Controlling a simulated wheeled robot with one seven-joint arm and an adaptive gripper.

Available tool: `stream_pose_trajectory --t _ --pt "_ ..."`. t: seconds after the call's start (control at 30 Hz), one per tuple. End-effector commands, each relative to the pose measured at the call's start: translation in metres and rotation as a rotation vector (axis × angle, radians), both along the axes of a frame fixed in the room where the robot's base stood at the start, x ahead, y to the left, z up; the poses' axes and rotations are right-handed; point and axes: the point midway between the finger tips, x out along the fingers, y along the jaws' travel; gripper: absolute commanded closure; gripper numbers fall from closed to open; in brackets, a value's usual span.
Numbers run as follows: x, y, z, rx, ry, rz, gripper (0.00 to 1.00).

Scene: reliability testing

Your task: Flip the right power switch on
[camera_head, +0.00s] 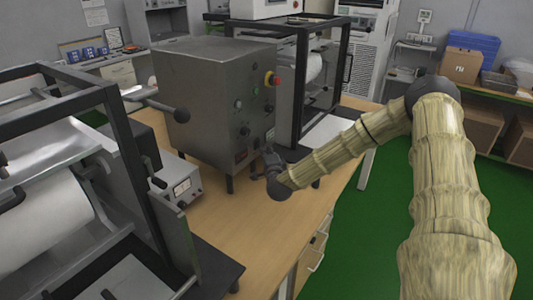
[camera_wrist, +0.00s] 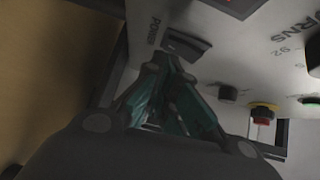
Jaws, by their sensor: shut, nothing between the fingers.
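My gripper (camera_head: 270,163) is at the lower front of a large grey metal box on the wooden table in the head view. In the wrist view my gripper (camera_wrist: 165,62) is shut and empty, with its tips close to a dark switch (camera_wrist: 188,44) beside the word POWER on a grey panel (camera_wrist: 258,55). I cannot tell whether the tips touch the switch. The fingers cover part of the area below it, and the switch's position is too dark to read. The switch cannot be made out in the head view.
The grey box (camera_head: 205,85) carries a red emergency button (camera_head: 272,79) and several knobs. The panel also has a black knob (camera_wrist: 228,93) and a red button with a yellow collar (camera_wrist: 263,115). Framed roller machines stand left (camera_head: 60,200) and behind. A small meter unit (camera_head: 180,188) stands left.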

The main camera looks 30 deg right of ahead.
Motion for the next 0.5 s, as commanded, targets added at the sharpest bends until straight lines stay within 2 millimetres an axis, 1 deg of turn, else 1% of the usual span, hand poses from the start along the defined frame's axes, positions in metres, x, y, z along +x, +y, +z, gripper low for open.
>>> stream_pose_trajectory --t 0.2,0.27,0.5 --pt "-0.013 0.000 -0.009 0.003 0.002 0.017 1.00" --pt "-0.025 0.007 -0.010 0.005 0.001 0.019 1.00" --pt "-0.067 0.020 -0.013 0.005 0.001 0.016 1.00"
